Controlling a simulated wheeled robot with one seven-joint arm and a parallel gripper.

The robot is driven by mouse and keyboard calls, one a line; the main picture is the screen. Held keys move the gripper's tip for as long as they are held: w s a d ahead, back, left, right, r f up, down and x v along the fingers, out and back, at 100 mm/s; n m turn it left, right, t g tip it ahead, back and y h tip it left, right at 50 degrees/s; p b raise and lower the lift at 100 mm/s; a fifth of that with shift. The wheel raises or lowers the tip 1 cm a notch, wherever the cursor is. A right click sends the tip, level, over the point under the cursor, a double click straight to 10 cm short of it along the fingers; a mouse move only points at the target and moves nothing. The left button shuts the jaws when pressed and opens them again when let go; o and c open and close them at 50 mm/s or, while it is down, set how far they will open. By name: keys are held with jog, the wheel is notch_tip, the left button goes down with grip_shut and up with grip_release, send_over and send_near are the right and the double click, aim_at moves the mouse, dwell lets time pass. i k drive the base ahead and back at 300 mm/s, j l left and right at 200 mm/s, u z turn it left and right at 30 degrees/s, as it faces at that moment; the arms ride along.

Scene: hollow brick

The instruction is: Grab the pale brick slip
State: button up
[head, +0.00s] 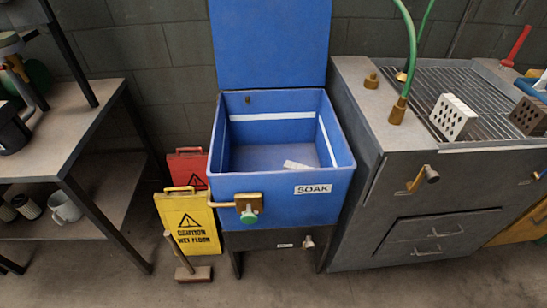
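A small, flat, pale piece (297,165), which looks like the pale brick slip, lies on the floor of the blue tub labelled SOAK (285,205). It is near the tub's front wall, right of the middle. The tub's blue lid (268,45) stands open at the back. My gripper is not in view.
A grey counter at right has a metal grate (470,85) bearing a pale hollow brick (453,117) and a brown one (530,117). A green hose (410,50) rises beside the tub. Yellow (187,222) and red signs and a brush (185,262) stand left. A shelf (95,140) is far left.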

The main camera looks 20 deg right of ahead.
aim_at(450, 115)
jog(key=i+z, duration=0.15)
jog(key=z, duration=0.25)
jog(key=i+z, duration=0.2)
jog(key=z, duration=0.2)
jog(key=i+z, duration=0.15)
jog(key=z, duration=0.25)
